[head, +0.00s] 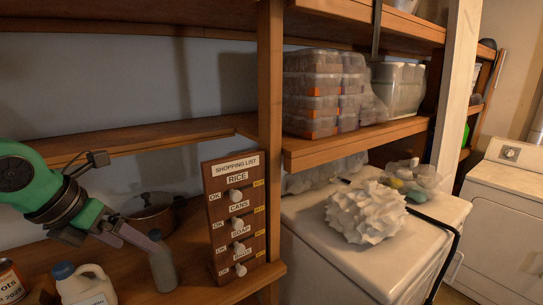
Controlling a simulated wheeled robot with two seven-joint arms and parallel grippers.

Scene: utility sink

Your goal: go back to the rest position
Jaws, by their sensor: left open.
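My left gripper (135,238) is at the left of the head view, on a green and black arm. Its fingers point down and to the right, and it is open. The fingertips show close to the top of a grey bottle (163,268) on the wooden shelf; I cannot tell whether they touch it. Nothing shows held between the fingers. My right gripper is not in view.
A wooden shopping list board (213,235) with several white sliders stands right of the bottle. A dark pot (150,215) is behind. A white jug (85,287) and a can (9,281) stand at lower left. A wooden post (270,120) rises beside the board.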

